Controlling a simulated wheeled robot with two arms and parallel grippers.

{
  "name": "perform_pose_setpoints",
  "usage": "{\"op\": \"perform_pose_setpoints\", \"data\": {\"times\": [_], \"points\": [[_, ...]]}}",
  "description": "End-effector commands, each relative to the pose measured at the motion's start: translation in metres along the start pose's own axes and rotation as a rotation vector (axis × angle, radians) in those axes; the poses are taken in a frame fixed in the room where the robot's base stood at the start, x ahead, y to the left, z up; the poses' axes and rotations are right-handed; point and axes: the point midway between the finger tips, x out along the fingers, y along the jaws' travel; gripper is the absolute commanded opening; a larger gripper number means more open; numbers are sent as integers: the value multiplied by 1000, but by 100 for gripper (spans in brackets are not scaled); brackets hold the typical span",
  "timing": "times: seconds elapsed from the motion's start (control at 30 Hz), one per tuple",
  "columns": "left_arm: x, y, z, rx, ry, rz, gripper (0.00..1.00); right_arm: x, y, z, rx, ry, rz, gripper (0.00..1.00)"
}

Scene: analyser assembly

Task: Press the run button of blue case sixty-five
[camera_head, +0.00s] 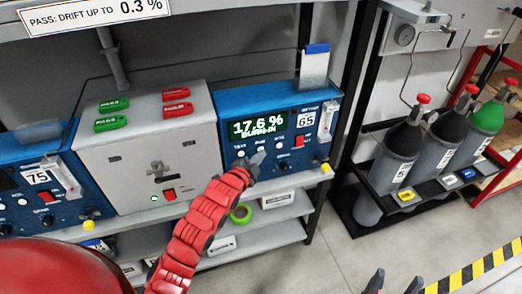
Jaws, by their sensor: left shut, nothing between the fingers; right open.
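The blue case numbered 65 (225,107) stands on the bench. Its lit green display (258,124) reads 17.6 % with BURN-IN below. A row of small white buttons (241,153) runs below the display; their labels are too small to read surely. My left gripper (258,158) is shut and empty, with its fingertips right in front of this row, near the middle button. I cannot tell whether they touch the panel, and they partly hide it. My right gripper (394,285) is open and empty, low at the bottom edge, far from the case.
A grey box (150,150) with green and red tags stands left of the case. Another blue case, numbered 75 (75,212), is further left. A lower shelf holds a green tape roll (241,214). Gas cylinders (403,150) stand in a rack at right. Floor between is clear.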

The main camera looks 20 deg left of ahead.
Motion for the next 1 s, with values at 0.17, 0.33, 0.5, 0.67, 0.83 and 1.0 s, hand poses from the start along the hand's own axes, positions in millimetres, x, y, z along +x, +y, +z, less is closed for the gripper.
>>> {"op": "perform_pose_setpoints", "data": {"times": [0.17,0.33,0.5,0.67,0.83,1.0], "points": [[-6,3,-5,-1,1,-1,0,2,0,0,0,0,0,67],[-11,6,-7,-1,0,-1,0,3,0,0,0,0,0,67],[-11,7,-8,-1,0,-1,0,2,0,0,0,0,0,67],[-12,8,-9,-1,0,0,0,2,0,0,0,0,0,67],[-23,17,-17,2,2,2,0,4,0,-1,0,0,0,67],[-34,26,-24,0,0,3,0,2,0,0,0,0,0,67]]}}
